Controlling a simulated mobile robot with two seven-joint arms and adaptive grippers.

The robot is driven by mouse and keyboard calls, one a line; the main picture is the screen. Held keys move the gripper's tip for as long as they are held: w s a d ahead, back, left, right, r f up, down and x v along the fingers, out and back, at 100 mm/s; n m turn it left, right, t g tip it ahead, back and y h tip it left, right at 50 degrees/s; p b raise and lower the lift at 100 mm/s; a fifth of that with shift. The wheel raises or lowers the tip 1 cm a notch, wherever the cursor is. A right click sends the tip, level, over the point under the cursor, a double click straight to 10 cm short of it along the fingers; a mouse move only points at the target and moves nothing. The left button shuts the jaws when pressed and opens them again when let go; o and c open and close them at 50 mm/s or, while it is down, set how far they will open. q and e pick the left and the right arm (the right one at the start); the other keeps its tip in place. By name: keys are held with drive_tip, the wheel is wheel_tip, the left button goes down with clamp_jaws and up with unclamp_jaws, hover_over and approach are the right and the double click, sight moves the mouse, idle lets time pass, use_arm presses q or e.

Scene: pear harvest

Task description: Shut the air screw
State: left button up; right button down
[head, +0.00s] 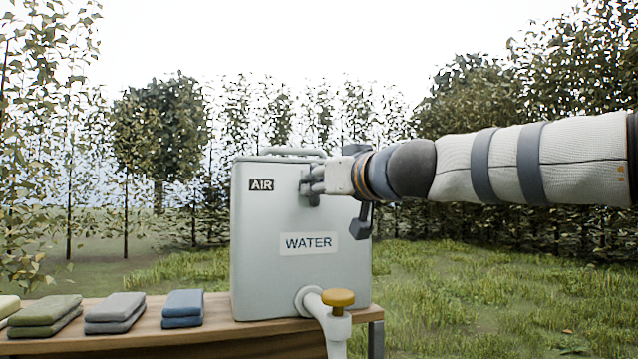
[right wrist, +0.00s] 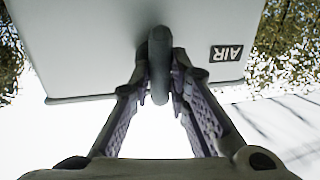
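A pale grey water canister (head: 258,222) stands on a wooden table, with an "AIR" label (head: 261,185) at its upper left and a "WATER" label (head: 309,244) below. My right gripper (head: 311,188) reaches in from the right at the upper front of the canister. In the right wrist view the air screw (right wrist: 160,50) is a dark grey elongated handle close to the "AIR" label (right wrist: 226,53). The fingers of my right gripper (right wrist: 160,75) lie on both sides of it and appear to touch it. In the head view the gripper mostly hides the screw. My left gripper is not in view.
A white tap with a yellow knob (head: 338,297) sticks out low on the canister's front. Folded green (head: 45,310), grey (head: 115,307) and blue cloths (head: 183,304) lie on the wooden table (head: 150,335) to the left. Grass and trees are behind.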

drive_tip(key=shift+f+m+t+h, duration=0.1)
drive_tip(key=shift+m+t+h, duration=0.4)
drive_tip(key=shift+m, duration=2.8)
drive_tip(key=shift+f+m+t+h, duration=0.1)
drive_tip(key=shift+m+t+h, duration=0.4)
drive_tip(key=shift+m, duration=2.8)
drive_tip(key=shift+f+m+t+h, duration=0.1)
drive_tip(key=shift+m+t+h, duration=0.4)
drive_tip(key=shift+m, duration=3.1)
drive_tip(key=c, duration=1.5)
unclamp_jaws()
drive_tip(key=shift+c, duration=0.2)
